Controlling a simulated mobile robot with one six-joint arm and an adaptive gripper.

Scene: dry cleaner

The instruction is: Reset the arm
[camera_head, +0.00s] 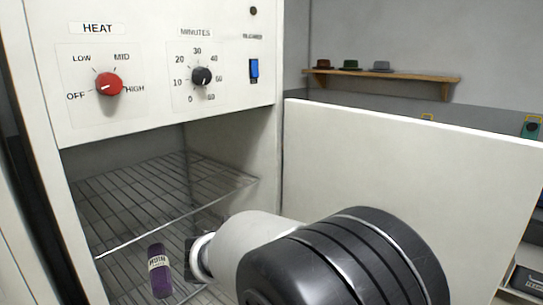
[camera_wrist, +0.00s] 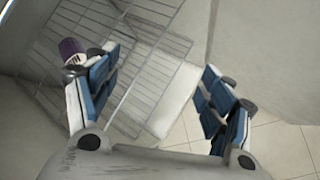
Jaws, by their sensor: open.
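My arm reaches from the lower right in the head view into the open cabinet. My gripper (camera_wrist: 160,95) shows in the wrist view with its two blue-padded fingers wide apart and nothing between them. In the head view the fingers are mostly hidden behind my arm. A purple roll or bottle with a pale label (camera_head: 159,270) stands on the lower wire rack, left of my gripper. In the wrist view its purple end (camera_wrist: 71,48) shows just outside the left finger.
The white cabinet has a red heat knob (camera_head: 109,84), a black minutes knob (camera_head: 202,76) and a blue switch (camera_head: 254,68). An upper wire rack (camera_head: 150,190) lies inside. The open door (camera_head: 410,170) stands right of my arm. A wall shelf (camera_head: 400,75) holds three hats.

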